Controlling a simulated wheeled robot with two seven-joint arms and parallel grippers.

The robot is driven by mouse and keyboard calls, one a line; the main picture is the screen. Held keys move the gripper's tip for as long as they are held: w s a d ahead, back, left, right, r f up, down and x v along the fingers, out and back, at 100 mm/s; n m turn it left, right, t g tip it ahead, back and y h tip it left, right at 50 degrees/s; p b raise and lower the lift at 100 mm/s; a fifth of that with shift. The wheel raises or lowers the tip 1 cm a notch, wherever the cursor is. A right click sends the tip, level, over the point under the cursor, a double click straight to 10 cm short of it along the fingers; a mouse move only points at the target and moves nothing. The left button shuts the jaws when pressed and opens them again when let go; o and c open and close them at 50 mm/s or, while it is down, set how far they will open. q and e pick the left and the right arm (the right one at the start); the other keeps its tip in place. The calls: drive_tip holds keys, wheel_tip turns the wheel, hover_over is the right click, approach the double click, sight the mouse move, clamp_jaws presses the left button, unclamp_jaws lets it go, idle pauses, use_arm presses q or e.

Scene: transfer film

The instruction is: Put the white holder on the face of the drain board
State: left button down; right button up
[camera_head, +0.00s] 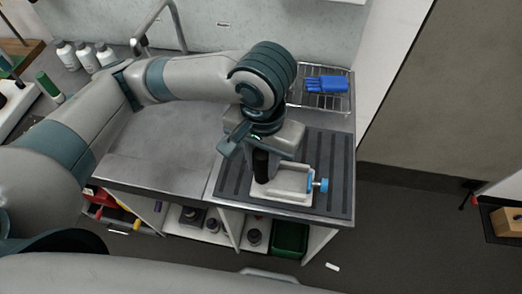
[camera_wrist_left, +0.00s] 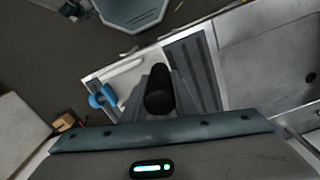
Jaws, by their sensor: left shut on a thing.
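The white holder (camera_head: 294,183) is a pale, flat-based frame with a blue knob on its right side. It is at the front part of the dark ribbed drain board (camera_head: 335,160), and I cannot tell whether it rests on the board or hangs just above it. My left gripper (camera_head: 263,168) points down and is shut on the holder at its left side. In the left wrist view, the holder (camera_wrist_left: 130,80) with its blue knob lies beside the dark finger, and the ribbed board (camera_wrist_left: 190,62) shows behind. My right gripper is not in view.
A wire rack (camera_head: 335,98) with a blue glove (camera_head: 326,84) stands behind the board. A tap (camera_head: 160,25) and white bottles (camera_head: 85,57) are at the back left. The steel counter (camera_head: 150,145) left of the board is clear. Open shelves lie below the front edge.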

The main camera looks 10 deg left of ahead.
use_arm(q)
drive_tip(key=shift+w+a+f+p, duration=0.35)
drive_tip(key=shift+w+a+f, duration=0.3)
drive_tip(key=shift+w+f, duration=0.75)
drive_tip(key=shift+w+a+f+p, duration=0.4)
drive_tip(key=shift+w+a+f, duration=0.2)
drive_tip(key=shift+w+f, duration=0.75)
drive_tip(key=shift+w+a+f+p, duration=0.35)
drive_tip(key=shift+w+a+f, duration=0.3)
drive_tip(key=shift+w+f, duration=0.75)
drive_tip(key=shift+s+f, duration=0.1)
drive_tip(key=shift+f, duration=0.4)
drive_tip(key=shift+f, duration=0.1)
drive_tip(key=c, duration=1.4)
unclamp_jaws()
drive_tip(key=shift+c, duration=0.2)
